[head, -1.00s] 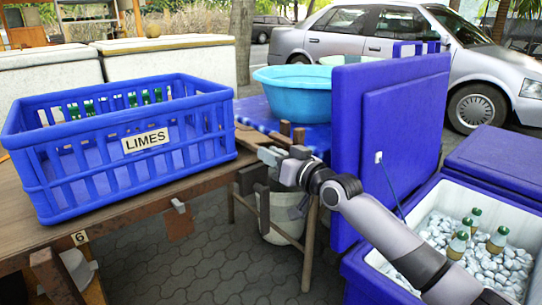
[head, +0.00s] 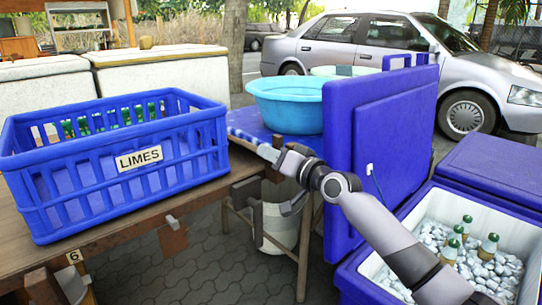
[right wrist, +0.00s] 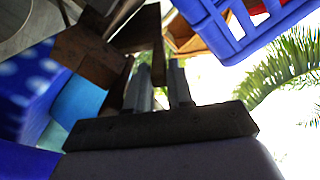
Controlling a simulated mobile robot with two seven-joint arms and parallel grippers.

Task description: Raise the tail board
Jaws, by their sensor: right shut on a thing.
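The tail board appears to be the brown wooden piece at the right end of the wooden table (head: 115,215). In the head view it is mostly hidden behind my arm and the crate. My right gripper (head: 268,152) is at that end, just right of the blue crate. In the right wrist view its two grey fingers (right wrist: 160,88) are shut on a thin brown wooden edge (right wrist: 158,50), likely the tail board. Other brown wooden parts (right wrist: 88,48) show beside the fingers. The board's exact tilt cannot be told. My left gripper is not in view.
A blue crate marked LIMES (head: 120,185) stands on the table near the gripper. A blue basin (head: 288,110) stands beyond. A cooler's upright blue lid (head: 375,150) is right of the gripper, near my arm. An ice box with bottles (head: 445,245) is at the lower right.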

